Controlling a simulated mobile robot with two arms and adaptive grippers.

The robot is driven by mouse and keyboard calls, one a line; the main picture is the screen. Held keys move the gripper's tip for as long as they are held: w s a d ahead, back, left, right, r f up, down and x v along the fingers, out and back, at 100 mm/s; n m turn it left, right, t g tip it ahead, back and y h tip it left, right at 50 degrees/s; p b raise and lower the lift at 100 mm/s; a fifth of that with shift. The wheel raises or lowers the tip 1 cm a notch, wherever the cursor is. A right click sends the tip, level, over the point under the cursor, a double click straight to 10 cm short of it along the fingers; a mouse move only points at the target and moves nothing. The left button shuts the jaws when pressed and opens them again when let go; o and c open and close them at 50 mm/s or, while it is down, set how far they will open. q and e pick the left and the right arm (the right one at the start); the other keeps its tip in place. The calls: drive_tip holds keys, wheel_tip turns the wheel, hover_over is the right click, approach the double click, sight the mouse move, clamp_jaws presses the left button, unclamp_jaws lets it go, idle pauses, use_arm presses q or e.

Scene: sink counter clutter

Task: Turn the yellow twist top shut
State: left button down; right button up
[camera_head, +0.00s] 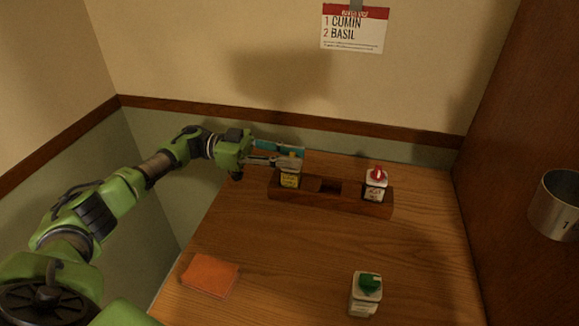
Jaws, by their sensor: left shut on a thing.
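A small jar with a yellow label (289,181) stands upright in the left slot of a wooden rack (330,200). My left gripper (290,161) reaches in from the left at the height of its top and is shut on the yellow twist top. The fingers hide most of that top, so I cannot tell how far it is turned. My right gripper is not in view.
A red-topped jar (376,184) stands in the rack's right end; the middle slot looks empty. A green-topped jar (366,294) and an orange pad (210,275) lie nearer on the wooden counter (290,270). A metal cup (556,204) is at right. A card (355,28) is on the wall.

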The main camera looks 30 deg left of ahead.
use_arm(q)
drive_tip(key=shift+s+d+f+g, duration=0.1)
drive_tip(key=shift+d+f+g, duration=0.1)
drive_tip(key=shift+g, duration=0.1)
drive_tip(key=c, duration=1.7)
unclamp_jaws()
drive_tip(key=shift+d, duration=0.1)
drive_tip(key=shift+r, duration=0.1)
drive_tip(key=shift+a, duration=0.4)
drive_tip(key=v, duration=1.1)
drive_tip(key=shift+a, duration=0.1)
